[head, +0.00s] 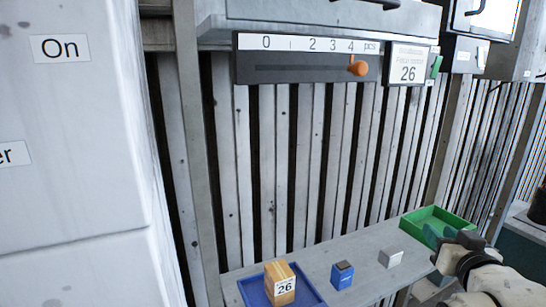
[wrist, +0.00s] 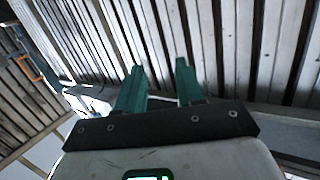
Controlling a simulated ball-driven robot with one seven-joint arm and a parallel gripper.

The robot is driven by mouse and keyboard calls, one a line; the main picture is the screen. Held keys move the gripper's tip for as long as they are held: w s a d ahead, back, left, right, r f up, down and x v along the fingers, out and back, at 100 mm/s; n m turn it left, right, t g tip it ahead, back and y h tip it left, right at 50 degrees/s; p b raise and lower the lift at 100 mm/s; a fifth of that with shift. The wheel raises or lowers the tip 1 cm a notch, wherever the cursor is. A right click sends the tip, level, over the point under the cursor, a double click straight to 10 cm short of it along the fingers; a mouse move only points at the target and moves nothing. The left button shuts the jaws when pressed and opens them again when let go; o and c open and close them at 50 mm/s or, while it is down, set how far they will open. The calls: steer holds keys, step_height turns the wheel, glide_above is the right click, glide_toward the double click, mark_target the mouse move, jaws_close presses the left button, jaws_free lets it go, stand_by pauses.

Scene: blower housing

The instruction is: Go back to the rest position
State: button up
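My gripper (head: 450,238) is at the lower right of the head view, in front of the green tray (head: 440,219) on the shelf. In the wrist view my gripper (wrist: 160,70) shows two teal fingers set apart, with nothing between them. They point toward the ribbed metal wall. Whether the fingers touch the tray cannot be told.
A shelf (head: 360,262) carries a blue tray (head: 245,290) with a wooden block (head: 280,284) labelled 26, a blue block (head: 342,275) and a grey block (head: 390,258). Above, a slider's orange knob (head: 357,66) sits near 4. A white cabinet (head: 75,180) stands left.

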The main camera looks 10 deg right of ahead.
steer(key=s+a+f+g+y, duration=0.1)
steer(key=s+a+f+g, duration=0.25)
steer(key=f, duration=0.45)
steer(key=s+a+f+g+y, duration=0.1)
steer(key=s+a+f+g, duration=0.2)
steer(key=f, duration=0.5)
steer(key=s+a+f+n+g, duration=0.1)
steer(key=s+f+g, duration=0.1)
steer(key=s+f, duration=0.4)
steer(key=s+a+f+n+g+y, duration=0.1)
steer(key=s+f, duration=0.5)
steer(key=s, duration=0.7)
steer(key=s+a+f+g, duration=0.3)
steer(key=s+f+g, duration=0.2)
steer(key=s, duration=0.5)
steer(key=shift+s+f+n+b, duration=0.25)
steer(key=shift+f+n+b, duration=0.15)
steer(key=shift+f, duration=0.15)
